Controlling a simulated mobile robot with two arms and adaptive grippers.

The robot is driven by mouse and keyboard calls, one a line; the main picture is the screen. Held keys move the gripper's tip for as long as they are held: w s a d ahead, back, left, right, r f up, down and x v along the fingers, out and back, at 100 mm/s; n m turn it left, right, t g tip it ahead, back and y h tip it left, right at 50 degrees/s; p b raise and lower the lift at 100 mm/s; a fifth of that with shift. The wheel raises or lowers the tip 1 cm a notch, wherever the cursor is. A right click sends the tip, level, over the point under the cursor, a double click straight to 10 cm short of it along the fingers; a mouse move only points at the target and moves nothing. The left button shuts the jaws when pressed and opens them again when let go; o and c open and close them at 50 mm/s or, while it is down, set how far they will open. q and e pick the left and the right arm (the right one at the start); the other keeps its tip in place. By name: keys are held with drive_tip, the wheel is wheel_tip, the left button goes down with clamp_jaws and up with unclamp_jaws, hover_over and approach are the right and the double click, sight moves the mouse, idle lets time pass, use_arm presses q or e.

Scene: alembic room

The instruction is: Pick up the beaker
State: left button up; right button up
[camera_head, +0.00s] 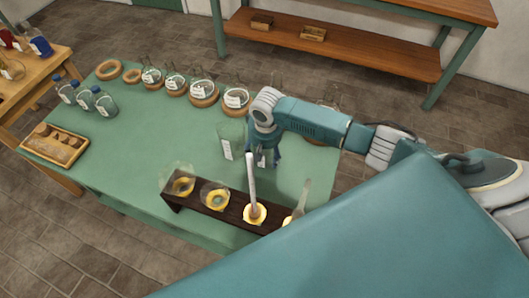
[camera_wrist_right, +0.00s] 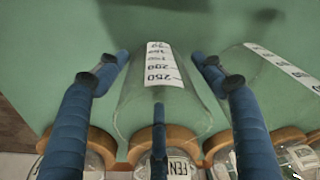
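Two clear glass beakers with white scale labels stand on the green table. One beaker (camera_wrist_right: 158,98) is between the blue fingers of my right gripper (camera_wrist_right: 160,62), with its label reading 250 and 200. In the head view my right gripper (camera_head: 263,154) points down over this beaker and partly hides it. The fingers are spread on either side of the glass, and a third finger shows in front of it. The other beaker (camera_head: 230,141) stands just left in the head view; it also shows at the right of the wrist view (camera_wrist_right: 275,75). My left gripper is not in view.
Round flasks on cork rings (camera_head: 203,93) line the far edge. A dark wooden rack (camera_head: 200,203) with yellow-filled dishes and a pestle stands in front. Small blue-capped bottles (camera_head: 104,104) and a wooden tray (camera_head: 55,146) are at left. The table's middle left is clear.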

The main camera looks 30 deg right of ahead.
drive_tip(key=c, duration=0.8)
drive_tip(key=shift+r, duration=0.15)
